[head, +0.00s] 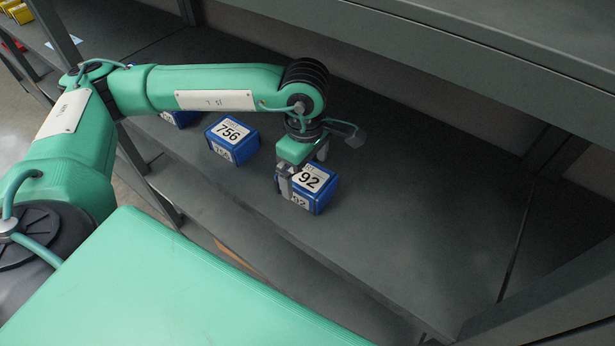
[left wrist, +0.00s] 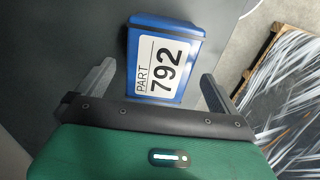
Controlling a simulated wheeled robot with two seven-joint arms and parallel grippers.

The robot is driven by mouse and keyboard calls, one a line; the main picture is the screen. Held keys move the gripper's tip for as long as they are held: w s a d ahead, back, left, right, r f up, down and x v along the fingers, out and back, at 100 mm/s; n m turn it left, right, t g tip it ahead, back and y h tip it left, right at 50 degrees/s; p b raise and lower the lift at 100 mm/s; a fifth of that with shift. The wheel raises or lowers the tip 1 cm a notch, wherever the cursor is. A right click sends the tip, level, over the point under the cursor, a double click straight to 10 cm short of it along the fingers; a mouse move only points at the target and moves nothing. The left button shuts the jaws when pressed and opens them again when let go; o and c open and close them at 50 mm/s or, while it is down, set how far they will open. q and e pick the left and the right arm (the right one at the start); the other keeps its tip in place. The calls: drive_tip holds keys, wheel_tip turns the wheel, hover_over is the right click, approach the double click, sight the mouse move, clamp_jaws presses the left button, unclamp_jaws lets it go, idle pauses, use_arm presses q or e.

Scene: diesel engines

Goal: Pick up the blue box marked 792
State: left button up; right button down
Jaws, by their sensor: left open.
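The blue box marked 792 (head: 318,194) stands on the grey shelf, its label partly hidden by my left gripper in the head view. In the left wrist view the box (left wrist: 163,62) shows its full label, PART 792. My left gripper (head: 302,170) is open, pointing down at the box. In the left wrist view the fingers of the gripper (left wrist: 157,90) stand apart on either side of the near end of the box, with gaps showing. My right gripper is not in view.
A blue box marked 756 (head: 232,139) stands left of the 792 box on the same shelf (head: 400,220). Another blue box (head: 181,118) is partly hidden behind my arm. An upper shelf (head: 480,50) overhangs the back. The shelf right of the 792 box is clear.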

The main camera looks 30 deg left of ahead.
sight(307, 175)
use_arm(q)
drive_tip(key=shift+d+f+p, duration=0.15)
drive_tip(key=shift+f+p, duration=0.45)
drive_tip(key=shift+f, duration=0.9)
drive_tip(key=c, duration=1.4)
drive_tip(key=shift+w+r, duration=0.1)
